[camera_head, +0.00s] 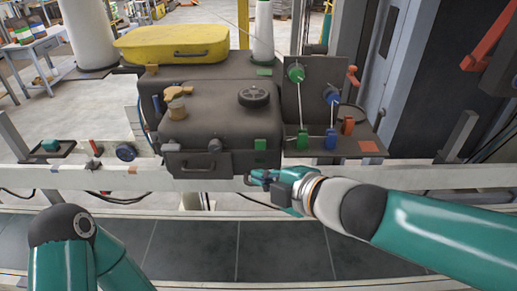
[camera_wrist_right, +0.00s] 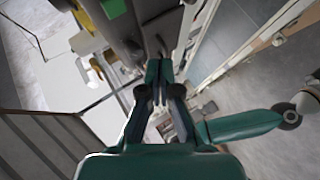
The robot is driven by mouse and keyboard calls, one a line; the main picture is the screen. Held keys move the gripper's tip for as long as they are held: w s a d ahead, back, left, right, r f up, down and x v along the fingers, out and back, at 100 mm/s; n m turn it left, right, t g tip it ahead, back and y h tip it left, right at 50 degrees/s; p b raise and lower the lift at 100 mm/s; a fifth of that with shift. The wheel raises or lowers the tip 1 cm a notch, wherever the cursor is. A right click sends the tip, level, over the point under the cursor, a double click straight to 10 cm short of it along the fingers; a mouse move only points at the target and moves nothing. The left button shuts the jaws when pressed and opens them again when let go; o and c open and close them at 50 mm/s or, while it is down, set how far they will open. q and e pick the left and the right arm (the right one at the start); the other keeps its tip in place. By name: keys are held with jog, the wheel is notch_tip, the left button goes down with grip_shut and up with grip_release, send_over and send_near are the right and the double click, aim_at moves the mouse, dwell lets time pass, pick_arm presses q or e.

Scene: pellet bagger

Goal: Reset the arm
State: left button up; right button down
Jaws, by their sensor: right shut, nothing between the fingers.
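My right gripper (camera_head: 262,178) reaches in from the right in the head view. It is shut and empty, in front of the lower right edge of the dark machine box (camera_head: 215,122). In the right wrist view its fingers (camera_wrist_right: 160,100) are together with nothing between them. My left arm (camera_head: 72,240) shows at the lower left of the head view, and its gripper is out of view.
A white rail (camera_head: 90,178) runs below the machine. A yellow case (camera_head: 172,42) lies behind. Dark floor (camera_head: 200,245) in front is mostly clear.

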dwell(0.3)
jog(key=s+d+f+m+g+h, duration=0.1)
jog(key=d+f+m+g+h, duration=0.2)
jog(key=f, duration=1.1)
jog(key=d+f+m+g, duration=0.25)
jog(key=d+f, duration=0.25)
jog(key=f, duration=0.9)
jog(key=s+d+f+m+g+h, duration=0.1)
jog(key=s+d+f+m+g, duration=0.2)
jog(key=s+f+m, duration=1.4)
jog(key=shift+d+f+m+g, duration=0.2)
jog(key=shift+m+g, duration=0.25)
jog(key=shift+m, duration=0.5)
